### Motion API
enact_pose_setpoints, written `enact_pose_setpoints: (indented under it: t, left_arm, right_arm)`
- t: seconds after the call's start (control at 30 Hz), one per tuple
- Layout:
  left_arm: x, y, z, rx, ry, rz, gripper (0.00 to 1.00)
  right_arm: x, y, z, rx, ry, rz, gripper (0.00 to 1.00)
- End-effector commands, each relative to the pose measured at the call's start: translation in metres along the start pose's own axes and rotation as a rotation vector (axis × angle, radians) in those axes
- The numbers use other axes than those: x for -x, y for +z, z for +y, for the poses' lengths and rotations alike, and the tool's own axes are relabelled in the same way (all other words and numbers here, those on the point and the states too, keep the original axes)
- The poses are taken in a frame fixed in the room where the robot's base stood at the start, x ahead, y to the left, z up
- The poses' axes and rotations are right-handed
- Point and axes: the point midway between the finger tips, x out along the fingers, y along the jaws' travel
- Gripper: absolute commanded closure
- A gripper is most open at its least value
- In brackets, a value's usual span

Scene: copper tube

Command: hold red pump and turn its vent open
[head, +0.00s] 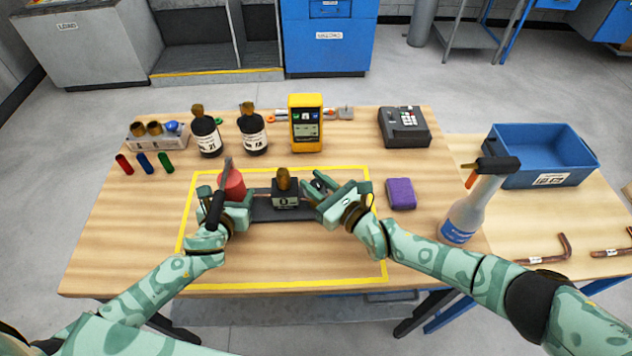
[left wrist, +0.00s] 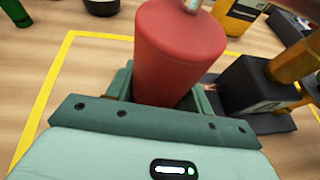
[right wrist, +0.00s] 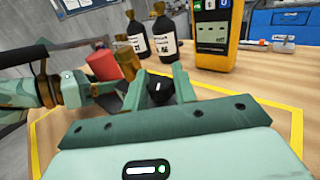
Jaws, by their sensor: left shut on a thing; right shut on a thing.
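The red pump (head: 232,184) is a red cylinder at the left end of a dark base plate (head: 262,212). My left gripper (head: 236,203) is shut around its lower part; the pump fills the left wrist view (left wrist: 180,45). A black block (head: 285,197) with a brass cylinder (head: 283,178) on top stands mid-plate. My right gripper (head: 312,192) is at the block's right side. In the right wrist view its fingers are shut on a black knob (right wrist: 158,90) with a white mark. I take this as the vent; its turn angle is unclear.
A yellow outline (head: 290,286) frames the work area. Behind it stand black bottles (head: 206,136) and a yellow meter (head: 306,125). A purple block (head: 400,194) and a spray bottle (head: 468,212) stand to the right. The front of the outlined area is bare.

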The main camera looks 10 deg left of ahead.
Motion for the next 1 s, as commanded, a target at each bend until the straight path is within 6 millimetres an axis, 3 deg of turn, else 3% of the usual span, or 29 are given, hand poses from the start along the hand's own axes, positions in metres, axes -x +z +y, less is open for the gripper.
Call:
enact_pose_setpoints:
  t: [0.17,0.2,0.23,0.63,1.0]
  left_arm:
    - [0.0,0.0,-0.001,0.0,-0.002,-0.001,1.0]
    - [0.0,0.0,-0.001,0.0,-0.002,0.0,1.0]
    - [0.0,0.0,-0.001,0.0,-0.002,-0.001,1.0]
    - [0.0,0.0,-0.001,0.0,-0.002,-0.001,1.0]
    - [0.0,0.0,-0.001,0.001,-0.002,0.0,1.0]
  right_arm:
    - [-0.001,0.002,0.0,0.001,0.0,-0.004,0.95]
    - [-0.001,0.002,0.0,0.001,0.0,-0.004,0.61]
    - [-0.001,0.002,0.0,0.001,0.0,-0.004,0.53]
    - [0.01,-0.001,-0.001,-0.002,-0.003,0.001,0.53]
    - [0.09,0.0,-0.001,-0.001,-0.002,0.0,0.53]
